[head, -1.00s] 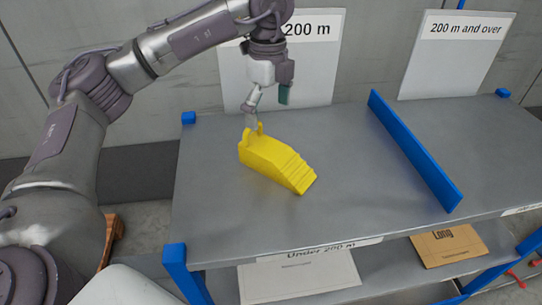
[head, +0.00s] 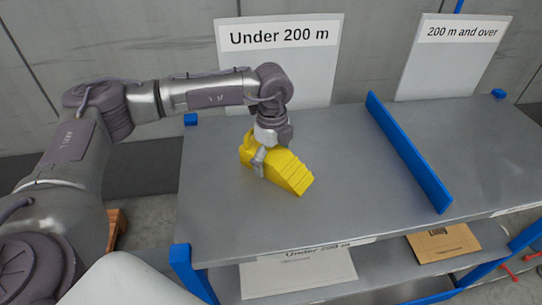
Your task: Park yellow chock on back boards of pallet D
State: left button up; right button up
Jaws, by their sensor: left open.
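The yellow chock (head: 284,172), a ridged wedge, lies on the left part of the grey tabletop (head: 330,225), its low end pointing right and toward me. My left gripper (head: 262,157) is down at the chock's taller end and is open. One finger shows along the near side of the chock; the other is hidden, and I cannot tell whether the fingers touch it. No pallet D label shows. A bit of orange-brown wood (head: 117,226) shows on the floor at the left, mostly hidden by my arm. My right gripper is out of view.
A blue divider (head: 408,150) splits the tabletop. Signs reading "Under 200 m" (head: 278,60) and "200 m and over" (head: 452,58) stand behind it. A lower shelf holds a white sheet (head: 298,270) and a brown envelope (head: 443,243). The tabletop around the chock is clear.

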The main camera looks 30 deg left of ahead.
pick_arm(q)
jog(key=c, duration=1.4)
jog(key=shift+c, duration=1.4)
jog(key=shift+r, duration=0.2)
